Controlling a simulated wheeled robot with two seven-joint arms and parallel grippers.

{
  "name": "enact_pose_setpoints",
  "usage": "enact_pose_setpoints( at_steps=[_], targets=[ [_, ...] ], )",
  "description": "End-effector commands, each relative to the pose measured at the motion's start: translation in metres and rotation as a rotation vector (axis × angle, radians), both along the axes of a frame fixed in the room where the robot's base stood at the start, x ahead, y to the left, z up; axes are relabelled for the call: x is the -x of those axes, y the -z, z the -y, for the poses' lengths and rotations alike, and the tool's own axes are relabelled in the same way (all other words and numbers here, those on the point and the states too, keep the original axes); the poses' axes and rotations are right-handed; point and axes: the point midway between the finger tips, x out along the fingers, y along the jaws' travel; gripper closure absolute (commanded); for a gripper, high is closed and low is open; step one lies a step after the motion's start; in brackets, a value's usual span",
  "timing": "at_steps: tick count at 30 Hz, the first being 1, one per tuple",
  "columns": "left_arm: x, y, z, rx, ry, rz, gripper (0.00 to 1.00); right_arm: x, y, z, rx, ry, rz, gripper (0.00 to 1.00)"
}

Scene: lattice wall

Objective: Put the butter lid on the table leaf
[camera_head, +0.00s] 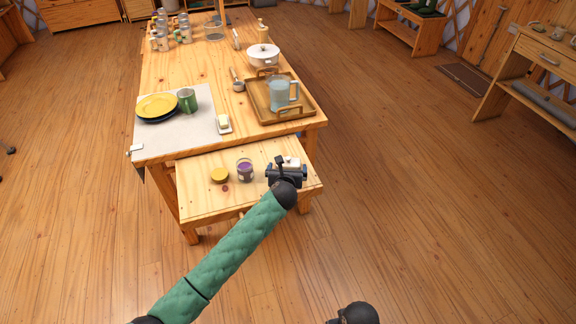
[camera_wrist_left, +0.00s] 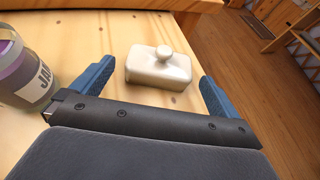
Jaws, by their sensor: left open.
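The butter lid (camera_wrist_left: 158,68), a glossy white block with a round knob, sits upright on the pale wooden table leaf (camera_head: 205,203). In the head view the lid (camera_head: 289,162) is partly hidden behind my left gripper (camera_head: 287,169). In the left wrist view my left gripper (camera_wrist_left: 157,72) is open, with one blue finger on each side of the lid and a visible gap to both. The butter dish with its yellow butter (camera_head: 223,124) stands uncovered on the main table. My right gripper is not in view.
A jar with purple contents (camera_head: 245,170) stands left of the lid; it also shows in the left wrist view (camera_wrist_left: 22,70). A wooden tray (camera_head: 305,112) holds a glass pitcher (camera_head: 280,95). The leaf's front left is clear.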

Motion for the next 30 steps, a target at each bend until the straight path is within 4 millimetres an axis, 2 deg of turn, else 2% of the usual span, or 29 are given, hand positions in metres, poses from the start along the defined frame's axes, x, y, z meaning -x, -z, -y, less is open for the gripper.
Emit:
enact_pose_setpoints(
  at_steps=[1,6,12,19,30],
  targets=[
    [0.011,-0.002,-0.001,0.001,0.003,0.001,0.00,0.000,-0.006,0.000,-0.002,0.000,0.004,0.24],
    [0.039,-0.015,-0.003,0.002,0.002,0.001,0.00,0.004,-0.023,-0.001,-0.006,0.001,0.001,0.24],
    [0.060,-0.025,-0.004,0.002,0.001,0.001,0.00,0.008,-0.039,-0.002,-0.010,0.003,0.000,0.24],
    [0.067,-0.028,-0.005,0.001,0.001,0.000,0.00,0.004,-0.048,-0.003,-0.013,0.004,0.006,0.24],
    [0.067,-0.028,-0.005,0.001,0.001,0.000,0.00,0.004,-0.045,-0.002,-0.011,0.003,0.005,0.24]
  ],
)
